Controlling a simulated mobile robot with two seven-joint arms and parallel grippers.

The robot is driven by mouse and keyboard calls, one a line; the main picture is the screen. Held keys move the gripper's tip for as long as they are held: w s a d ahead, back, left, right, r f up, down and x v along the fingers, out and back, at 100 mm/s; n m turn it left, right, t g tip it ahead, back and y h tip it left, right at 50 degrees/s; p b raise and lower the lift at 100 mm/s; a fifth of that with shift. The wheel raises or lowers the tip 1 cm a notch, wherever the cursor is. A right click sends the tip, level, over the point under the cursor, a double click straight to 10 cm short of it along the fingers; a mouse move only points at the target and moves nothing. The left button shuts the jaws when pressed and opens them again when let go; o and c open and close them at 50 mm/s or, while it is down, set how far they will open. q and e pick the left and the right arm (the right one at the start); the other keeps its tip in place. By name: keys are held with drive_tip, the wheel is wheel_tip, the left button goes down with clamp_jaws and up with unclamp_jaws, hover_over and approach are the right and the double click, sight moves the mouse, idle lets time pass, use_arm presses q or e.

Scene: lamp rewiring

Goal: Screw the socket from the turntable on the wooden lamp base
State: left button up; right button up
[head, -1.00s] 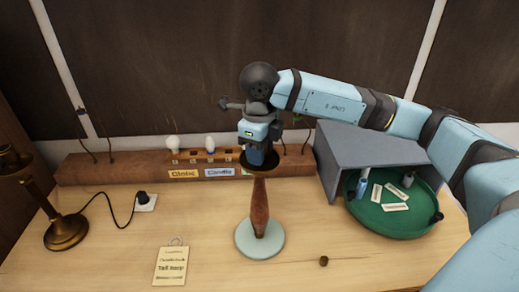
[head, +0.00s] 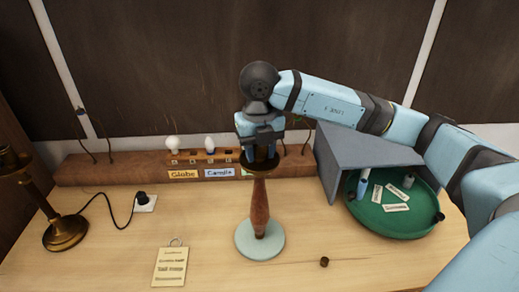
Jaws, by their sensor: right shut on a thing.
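The wooden lamp base (head: 260,207) stands upright on a pale round foot (head: 260,239) in the middle of the table, with a dark disc (head: 244,167) at its top. My right gripper (head: 260,153) points down at the top of the lamp base, just above the disc. It is shut on the socket, which is mostly hidden by the jaws. I cannot tell how the socket sits on the thread. The green turntable (head: 397,223) is at the right, partly under a grey cover. My left gripper is not in view.
A grey angled cover (head: 365,150) stands over the turntable's back. A wooden rack (head: 110,167) with bulbs and labels runs along the back. A brass lamp (head: 66,230) with a cord is at left.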

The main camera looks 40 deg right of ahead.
drive_tip(key=m, duration=0.6)
drive_tip(key=m+p, duration=0.1)
drive_tip(key=m, duration=0.4)
drive_tip(key=shift+r+m+p, duration=0.1)
drive_tip(key=shift+m+p, duration=0.25)
drive_tip(key=shift+m, duration=1.25)
